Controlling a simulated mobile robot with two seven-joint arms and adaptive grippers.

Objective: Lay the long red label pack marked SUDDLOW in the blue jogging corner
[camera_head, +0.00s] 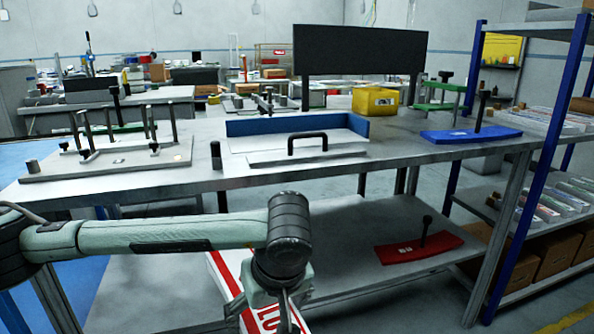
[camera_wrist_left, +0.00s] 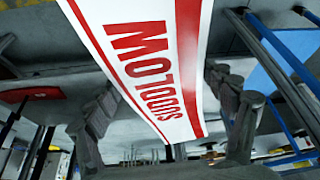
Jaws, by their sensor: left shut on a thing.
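The long pack (camera_head: 226,277) is white with red bands. It hangs below the bench top in the head view, partly hidden by my left arm. In the left wrist view the pack (camera_wrist_left: 150,50) shows red SUDDLOW lettering and lies between the fingers. My left gripper (camera_head: 270,305) is shut on it, in front of the bench; its fingertips are hard to see in the head view. The jogging corner (camera_head: 285,123) stands on the bench top, with blue walls at its back and right and a pale floor. My right gripper is in neither view.
A pale plate with a black handle (camera_head: 308,143) lies at the corner's front. A yellow bin (camera_head: 375,101) stands behind it; a blue piece with a black post (camera_head: 471,135) is at right. A grey fixture (camera_head: 105,163) is at left. A red piece (camera_head: 420,248) lies on the lower shelf.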

